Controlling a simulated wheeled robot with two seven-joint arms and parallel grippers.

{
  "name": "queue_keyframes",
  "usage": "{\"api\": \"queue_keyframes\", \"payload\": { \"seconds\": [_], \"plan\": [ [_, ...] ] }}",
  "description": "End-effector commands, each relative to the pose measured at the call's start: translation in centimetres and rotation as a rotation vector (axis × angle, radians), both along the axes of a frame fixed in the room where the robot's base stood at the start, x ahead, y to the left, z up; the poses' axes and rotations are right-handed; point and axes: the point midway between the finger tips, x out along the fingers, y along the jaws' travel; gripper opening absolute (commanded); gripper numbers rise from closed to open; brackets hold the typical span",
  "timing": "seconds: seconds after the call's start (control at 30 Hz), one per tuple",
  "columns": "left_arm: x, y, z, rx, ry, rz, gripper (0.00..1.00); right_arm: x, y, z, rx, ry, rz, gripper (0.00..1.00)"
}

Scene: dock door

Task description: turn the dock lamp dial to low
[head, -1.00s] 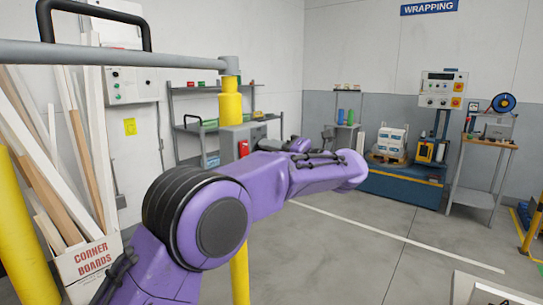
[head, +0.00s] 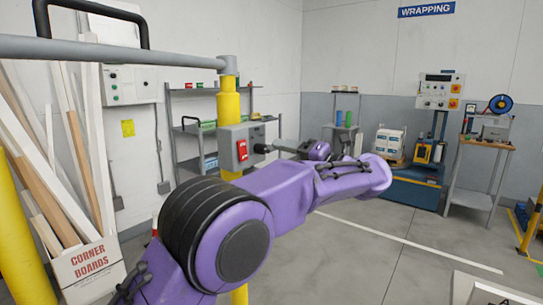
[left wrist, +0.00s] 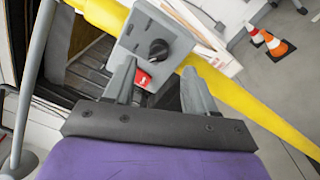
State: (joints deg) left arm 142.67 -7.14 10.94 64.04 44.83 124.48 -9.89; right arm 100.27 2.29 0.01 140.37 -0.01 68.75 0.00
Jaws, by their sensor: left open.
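The dial is a round black knob (left wrist: 158,49) on the face of a grey control box (left wrist: 178,42), clear in the left wrist view. A red switch (left wrist: 143,78) sits on the same box. In the head view the box (head: 228,134) is on a yellow post, with the red switch (head: 241,150) facing me. My left gripper (head: 278,147) reaches to the box's right side. In the left wrist view its two grey fingers (left wrist: 159,70) are open and empty, with the knob just ahead, between their tips' lines. Contact cannot be told. My right gripper is out of view.
A grey rail (head: 120,50) runs to the post (head: 229,104) at upper left. A box of corner boards (head: 88,262) stands at lower left. Shelves (head: 190,128) stand behind the post. Traffic cones (left wrist: 275,44) show in the wrist view.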

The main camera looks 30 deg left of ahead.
Motion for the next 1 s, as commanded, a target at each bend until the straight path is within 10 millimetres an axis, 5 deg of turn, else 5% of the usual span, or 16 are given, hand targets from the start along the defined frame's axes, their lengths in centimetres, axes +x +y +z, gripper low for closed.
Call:
{"api": "queue_keyframes", "payload": {
  "seconds": [0.1, 0.3, 0.83, 1.0],
  "plan": [
    [-0.1, -2.8, -0.3, 0.002, -0.002, -0.002, 0.56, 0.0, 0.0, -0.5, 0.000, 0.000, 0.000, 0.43],
    [-0.3, -5.3, -0.4, 0.000, 0.000, 0.001, 0.56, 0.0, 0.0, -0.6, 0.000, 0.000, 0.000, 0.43],
    [-0.2, -5.5, -0.2, 0.003, -0.004, -0.005, 0.56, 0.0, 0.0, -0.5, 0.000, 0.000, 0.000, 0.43],
    [3.0, -5.9, -0.5, 0.268, 0.151, -0.176, 0.56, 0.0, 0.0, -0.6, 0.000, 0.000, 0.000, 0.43]
  ]
}}
